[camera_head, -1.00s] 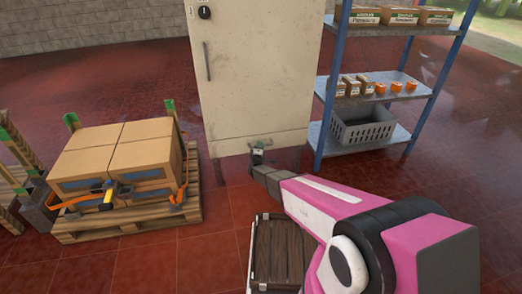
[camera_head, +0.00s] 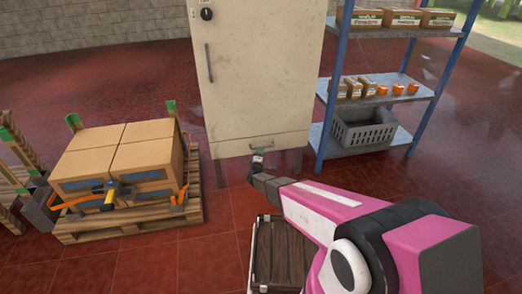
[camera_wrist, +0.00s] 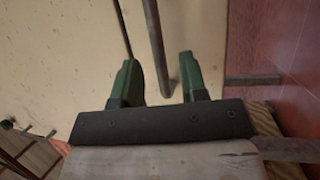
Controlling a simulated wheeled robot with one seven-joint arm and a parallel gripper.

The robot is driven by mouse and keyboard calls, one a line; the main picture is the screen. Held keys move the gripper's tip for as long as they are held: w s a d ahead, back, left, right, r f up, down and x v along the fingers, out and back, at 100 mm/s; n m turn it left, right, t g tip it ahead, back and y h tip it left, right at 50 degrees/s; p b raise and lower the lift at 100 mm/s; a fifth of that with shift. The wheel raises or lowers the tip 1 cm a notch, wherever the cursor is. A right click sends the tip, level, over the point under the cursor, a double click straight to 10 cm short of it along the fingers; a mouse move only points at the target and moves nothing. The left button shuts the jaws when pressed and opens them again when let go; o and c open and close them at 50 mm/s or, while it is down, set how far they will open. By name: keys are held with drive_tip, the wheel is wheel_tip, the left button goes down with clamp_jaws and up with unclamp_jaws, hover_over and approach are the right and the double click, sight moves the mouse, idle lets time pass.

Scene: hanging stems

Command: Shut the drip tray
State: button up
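The drip tray (camera_head: 232,149) is the low cream front at the foot of the tall cream cabinet (camera_head: 258,75). Its bar handle (camera_head: 275,146) runs across it, partly behind my gripper (camera_head: 258,159). The head view does not clearly show whether the tray front stands out from the cabinet. In the wrist view, the two green fingers of my gripper (camera_wrist: 158,64) are apart, with the bar handle (camera_wrist: 153,35) appearing between them in front of the tray's cream face (camera_wrist: 200,25). I cannot tell whether a finger touches the bar.
A blue shelf rack (camera_head: 375,94) with a grey crate (camera_head: 363,127) stands right of the cabinet. A pallet (camera_head: 130,226) with cardboard boxes (camera_head: 120,155) is at left. A dark slatted wooden top (camera_head: 280,255) lies below my arm. Red floor is clear between pallet and cabinet.

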drive_tip(key=v, duration=0.6)
drive_tip(key=s+d+r+m+g+y, duration=0.5)
drive_tip(key=d+r+g, duration=0.45)
drive_tip(key=r, duration=0.25)
drive_tip(key=s+d+r+m+g+h, duration=0.1)
drive_tip(key=s+d+r+m+g, duration=0.4)
drive_tip(key=s+d, duration=0.3)
drive_tip(key=s+d+r+m+g+h, duration=0.1)
drive_tip(key=s+d+r+m+g, duration=0.4)
drive_tip(key=s+d, duration=0.4)
drive_tip(key=s+r, duration=0.1)
drive_tip(key=s, duration=0.4)
drive_tip(key=shift+s+d+r+m+h, duration=0.2)
drive_tip(key=shift+s+m+h, duration=0.1)
drive_tip(key=shift+s+m, duration=0.1)
